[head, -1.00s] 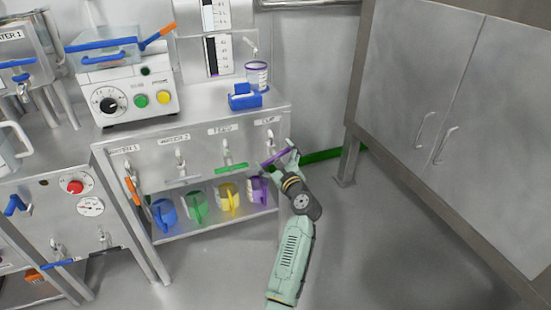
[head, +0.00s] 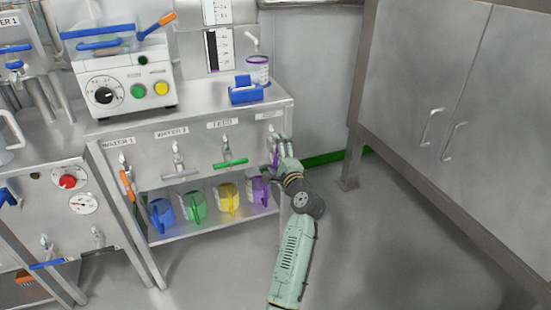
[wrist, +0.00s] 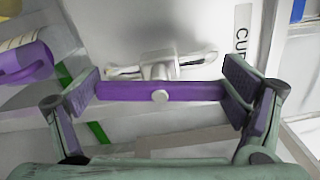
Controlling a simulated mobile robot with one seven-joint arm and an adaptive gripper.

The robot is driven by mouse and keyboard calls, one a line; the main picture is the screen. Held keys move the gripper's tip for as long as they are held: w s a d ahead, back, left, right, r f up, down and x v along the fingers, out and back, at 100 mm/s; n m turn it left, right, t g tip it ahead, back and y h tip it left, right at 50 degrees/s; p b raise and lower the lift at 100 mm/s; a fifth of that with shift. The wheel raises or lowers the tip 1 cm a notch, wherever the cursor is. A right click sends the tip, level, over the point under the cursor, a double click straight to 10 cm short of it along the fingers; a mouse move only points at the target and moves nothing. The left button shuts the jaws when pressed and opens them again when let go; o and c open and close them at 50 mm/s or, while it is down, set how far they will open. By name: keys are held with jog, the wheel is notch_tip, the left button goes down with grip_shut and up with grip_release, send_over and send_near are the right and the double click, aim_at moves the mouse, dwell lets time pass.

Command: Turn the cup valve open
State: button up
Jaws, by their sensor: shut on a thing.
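The cup valve has a purple bar handle (wrist: 125,91) on a silver body (wrist: 165,68), beside the CUP label (wrist: 241,35). My gripper (wrist: 160,92) is shut on the handle, with one pad at each end of the bar. In the head view my gripper (head: 277,150) is at the right end of the valve panel and hides most of the handle. The visible purple part (head: 274,160) looks close to upright there. In the wrist view the label reads sideways and the bar lies across the picture.
The feed valve's green handle (head: 231,164) is just left of my gripper. Blue, green, yellow and purple jugs stand on the shelf (head: 225,221) below. A clear cup (head: 258,72) and a blue holder (head: 246,92) sit on top. Open floor lies to the right.

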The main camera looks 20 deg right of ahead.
jog(key=shift+f+n+b, duration=0.15)
jog(key=shift+n+b, duration=0.45)
jog(key=shift+n, duration=0.5)
jog(key=o, duration=0.9)
